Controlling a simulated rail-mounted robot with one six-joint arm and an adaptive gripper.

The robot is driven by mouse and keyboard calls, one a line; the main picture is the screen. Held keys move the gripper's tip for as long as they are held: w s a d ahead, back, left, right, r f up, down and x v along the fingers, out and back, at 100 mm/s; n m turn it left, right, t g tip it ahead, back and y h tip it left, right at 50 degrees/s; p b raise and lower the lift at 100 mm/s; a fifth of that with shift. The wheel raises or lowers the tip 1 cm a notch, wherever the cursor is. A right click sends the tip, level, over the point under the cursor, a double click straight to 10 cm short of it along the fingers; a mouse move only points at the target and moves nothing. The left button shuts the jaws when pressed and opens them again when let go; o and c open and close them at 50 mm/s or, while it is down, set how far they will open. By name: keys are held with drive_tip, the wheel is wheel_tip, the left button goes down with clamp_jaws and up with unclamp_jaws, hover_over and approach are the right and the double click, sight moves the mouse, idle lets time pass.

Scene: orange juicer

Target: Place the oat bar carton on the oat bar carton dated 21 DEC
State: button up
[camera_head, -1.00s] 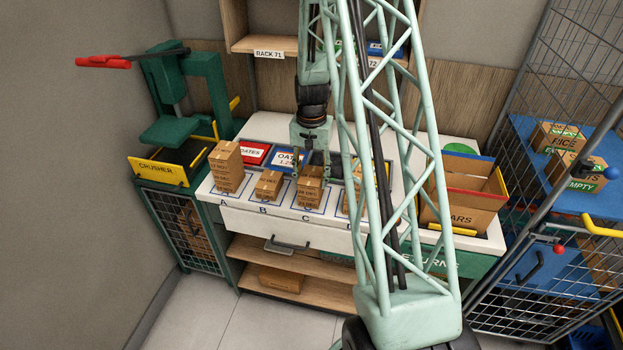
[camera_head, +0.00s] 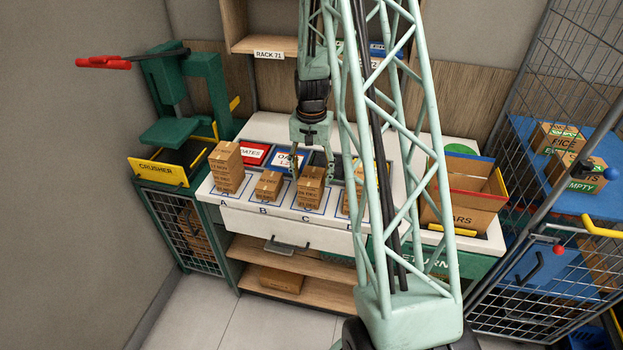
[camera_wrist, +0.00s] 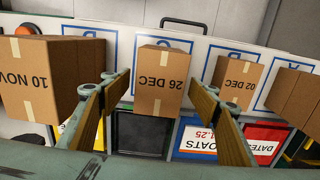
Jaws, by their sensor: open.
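My gripper (camera_head: 312,162) is open above the brown cartons at bay C (camera_head: 311,187), which look stacked. In the wrist view its fingers (camera_wrist: 157,84) stand apart, either side of a carton dated 26 DEC (camera_wrist: 163,80); whether they touch it I cannot tell. A carton dated 10 NOV (camera_wrist: 58,78) is at left there and one dated 02 DEC (camera_wrist: 236,82) at right. In the head view a tall carton stack (camera_head: 227,167) stands at bay A and a lower carton (camera_head: 269,184) at bay B. I cannot read 21 DEC on any carton.
Behind the cartons are a red DATES sign (camera_head: 254,153) and a blue OATS sign (camera_head: 286,160). The green crusher (camera_head: 172,132) is at left. An open box (camera_head: 465,196) stands at right. My arm partly hides the cartons near bay D.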

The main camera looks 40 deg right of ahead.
sight(312, 176)
wheel_tip(312, 176, up, 10)
drive_tip(key=shift+r, duration=0.2)
idle(0.6)
idle(0.6)
drive_tip(key=s+a+r+n+t, duration=0.1)
drive_tip(key=s+a+r+n, duration=0.25)
drive_tip(key=a+r, duration=0.7)
drive_tip(key=s+a+r+n+t, duration=0.15)
drive_tip(key=s+a+r, duration=0.35)
drive_tip(key=a+r, duration=0.6)
drive_tip(key=s+a+r+n, duration=0.2)
drive_tip(key=s+a+r, duration=0.1)
drive_tip(key=s, duration=0.4)
drive_tip(key=s+a+r+n+t, duration=0.1)
drive_tip(key=s+a+r+n, duration=0.1)
drive_tip(key=s+a, duration=0.4)
drive_tip(key=s+a+r+n, duration=0.2)
drive_tip(key=s+a+r, duration=0.2)
drive_tip(key=s, duration=0.6)
drive_tip(key=shift+s+a, duration=0.2)
drive_tip(key=shift+a, duration=0.5)
